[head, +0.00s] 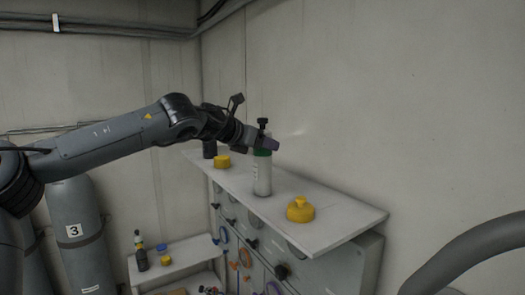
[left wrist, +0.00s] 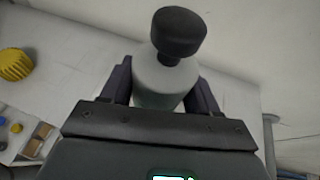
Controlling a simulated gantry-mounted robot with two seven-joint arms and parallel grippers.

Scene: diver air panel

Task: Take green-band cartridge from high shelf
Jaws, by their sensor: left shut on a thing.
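The green-band cartridge (head: 262,176) is a white cylinder with a green band near its top and a black knob above. It stands upright on the high shelf (head: 335,222), or just over it; I cannot tell if its base touches. My left gripper (head: 266,144) comes from the left and is shut on the cartridge near its top. In the left wrist view the cartridge (left wrist: 163,80) sits between the two dark fingers (left wrist: 160,88), its black knob toward the camera. The green band is hidden there. My right gripper is not in view.
A yellow cap-like object (head: 300,210) stands on the shelf right of the cartridge. Another yellow one (head: 222,162) and a dark cylinder (head: 209,148) stand to the left. A lower white shelf (head: 185,252) holds small items. Large grey tanks (head: 78,240) stand at left. The wall is close behind.

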